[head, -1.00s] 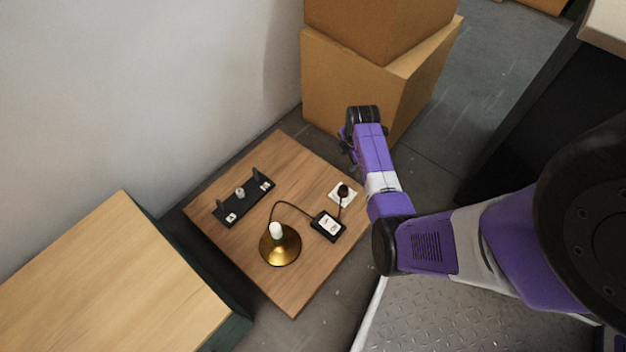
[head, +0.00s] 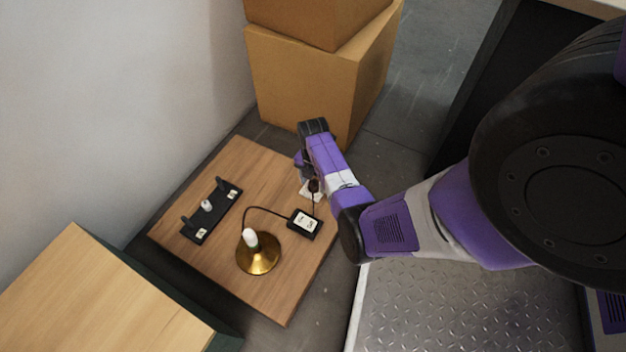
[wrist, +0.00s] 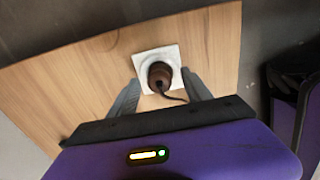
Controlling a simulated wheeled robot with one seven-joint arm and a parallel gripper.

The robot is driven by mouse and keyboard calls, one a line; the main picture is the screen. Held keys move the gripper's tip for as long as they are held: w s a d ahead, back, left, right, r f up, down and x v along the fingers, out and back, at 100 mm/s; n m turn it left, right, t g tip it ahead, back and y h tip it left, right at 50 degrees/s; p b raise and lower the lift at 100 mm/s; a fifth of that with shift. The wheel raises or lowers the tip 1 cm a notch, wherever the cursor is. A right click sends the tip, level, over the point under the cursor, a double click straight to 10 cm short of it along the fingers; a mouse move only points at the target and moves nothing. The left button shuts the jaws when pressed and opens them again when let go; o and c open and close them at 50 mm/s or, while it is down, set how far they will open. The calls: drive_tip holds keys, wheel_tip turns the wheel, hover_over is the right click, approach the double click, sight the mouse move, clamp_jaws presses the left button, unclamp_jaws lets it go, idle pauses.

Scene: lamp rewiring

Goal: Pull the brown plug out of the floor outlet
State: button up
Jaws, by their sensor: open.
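The brown plug (wrist: 159,76) sits in the white floor outlet (wrist: 143,63), with its dark cord running off to the lower right in the wrist view. In the head view the plug (head: 314,186) and outlet (head: 304,192) show near the right edge of the wooden board, partly hidden by my arm. My gripper (wrist: 160,90) is open, with one finger on each side of the plug in the wrist view. I cannot tell whether the fingers touch it. In the head view my gripper (head: 303,168) is just above the outlet, largely hidden behind my wrist.
A brass lamp base (head: 258,254) with a white bulb is wired to a black box (head: 305,223), which connects to the plug. A black rack (head: 212,210) lies at the board's left. Cardboard boxes (head: 310,75) stand behind. A wooden-topped cabinet (head: 95,290) stands at front left.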

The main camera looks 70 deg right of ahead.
sight(313, 182)
drive_tip(key=shift+f, duration=0.3)
clamp_jaws()
drive_tip(key=shift+r, duration=0.2)
drive_tip(key=shift+r+p, duration=2.15)
drive_tip(key=shift+p, duration=0.3)
drive_tip(key=shift+f, duration=0.1)
